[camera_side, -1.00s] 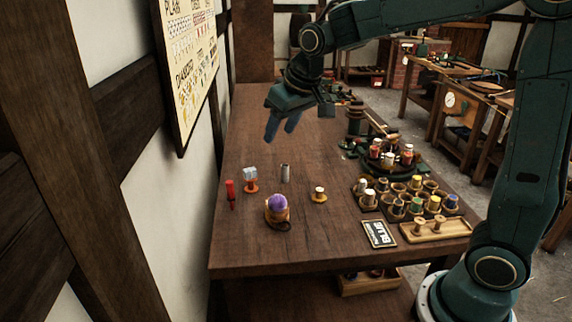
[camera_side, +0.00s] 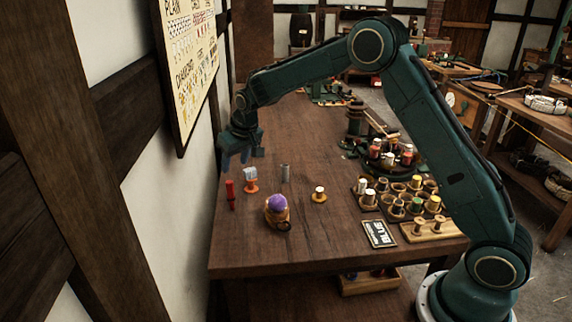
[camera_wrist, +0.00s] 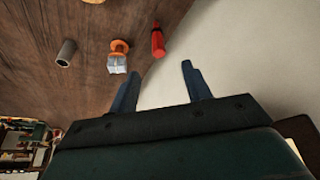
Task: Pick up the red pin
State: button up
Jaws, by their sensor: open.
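The red pin (camera_side: 230,194) stands near the left edge of the table, close to the wall, in the side view. It also shows in the wrist view (camera_wrist: 158,40), near the table's edge beside the pale wall. My gripper (camera_side: 236,162) is open and empty above the table's left side, behind and above the pin. In the wrist view my gripper's two blue fingers (camera_wrist: 160,86) are spread apart, and the pin lies beyond them, apart from them.
An orange spool with a pale wrap (camera_side: 250,180) stands close right of the pin. A grey metal cylinder (camera_side: 285,172), a purple ball in a wooden holder (camera_side: 277,205) and a small spool (camera_side: 319,194) stand farther right. The wall (camera_side: 170,195) is close left.

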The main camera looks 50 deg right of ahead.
aim_at(230, 182)
jog(key=shift+x, duration=4.3)
jog(key=shift+w+f, duration=0.1)
jog(key=shift+d+x, duration=0.15)
jog(key=shift+x, duration=1.1)
jog(key=shift+d+x, duration=0.1)
jog(key=shift+x, duration=1.1)
jog(key=shift+w, duration=0.15)
jog(key=c, duration=1)
jog(key=shift+c, duration=0.2)
notch_tip(230, 182, up, 20)
